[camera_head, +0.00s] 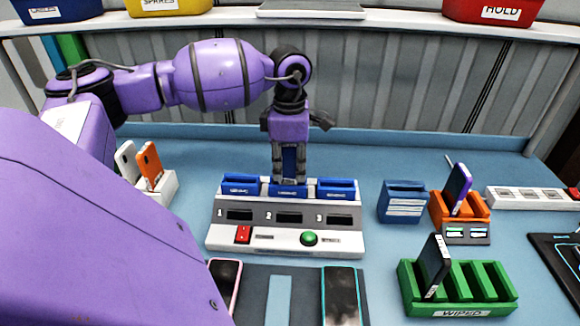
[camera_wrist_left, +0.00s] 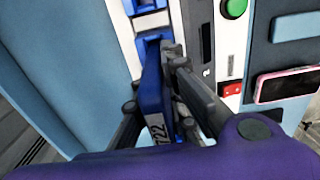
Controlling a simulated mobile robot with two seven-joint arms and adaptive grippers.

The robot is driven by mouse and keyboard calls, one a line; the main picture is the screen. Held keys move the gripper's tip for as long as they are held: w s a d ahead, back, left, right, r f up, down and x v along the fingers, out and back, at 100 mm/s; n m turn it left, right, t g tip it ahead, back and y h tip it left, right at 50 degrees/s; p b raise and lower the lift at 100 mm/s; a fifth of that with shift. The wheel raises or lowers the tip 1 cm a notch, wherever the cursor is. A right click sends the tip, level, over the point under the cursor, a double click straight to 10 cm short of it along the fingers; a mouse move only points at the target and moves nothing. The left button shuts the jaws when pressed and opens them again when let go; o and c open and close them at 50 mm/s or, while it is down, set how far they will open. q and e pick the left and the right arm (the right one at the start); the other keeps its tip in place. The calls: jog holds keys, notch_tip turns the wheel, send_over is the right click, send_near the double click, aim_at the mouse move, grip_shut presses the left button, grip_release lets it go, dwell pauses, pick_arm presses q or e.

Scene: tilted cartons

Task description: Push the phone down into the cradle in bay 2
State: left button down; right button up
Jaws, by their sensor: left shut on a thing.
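The white and grey charging station (camera_head: 226,243) has three numbered bays, each with a blue cradle at the back. My left gripper (camera_head: 289,178) points straight down over the middle cradle (camera_head: 289,190), at bay 2. It is shut on a blue phone (camera_head: 289,159), which stands upright between the fingers. In the left wrist view the phone (camera_wrist_left: 152,90) shows a white label ending in 22, with the gripper (camera_wrist_left: 160,62) around it. The phone's lower end meets the cradle; how deep it sits is hidden by the fingers. My right gripper is not in view.
Cradles for bays 1 (camera_head: 242,183) and 3 (camera_head: 337,187) stand close on either side. A red switch (camera_head: 243,234) and green button (camera_head: 309,238) are in front. Phones lie on a dark mat (camera_head: 254,291) nearer. A green rack (camera_head: 466,290) and orange rack (camera_head: 474,211) stand right.

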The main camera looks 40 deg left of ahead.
aim_at(290, 146)
pick_arm(q)
jog(key=c, duration=1.7)
grip_release()
jog(key=o, duration=0.4)
jog(key=shift+r+p, duration=0.75)
jog(key=shift+r, duration=2.75)
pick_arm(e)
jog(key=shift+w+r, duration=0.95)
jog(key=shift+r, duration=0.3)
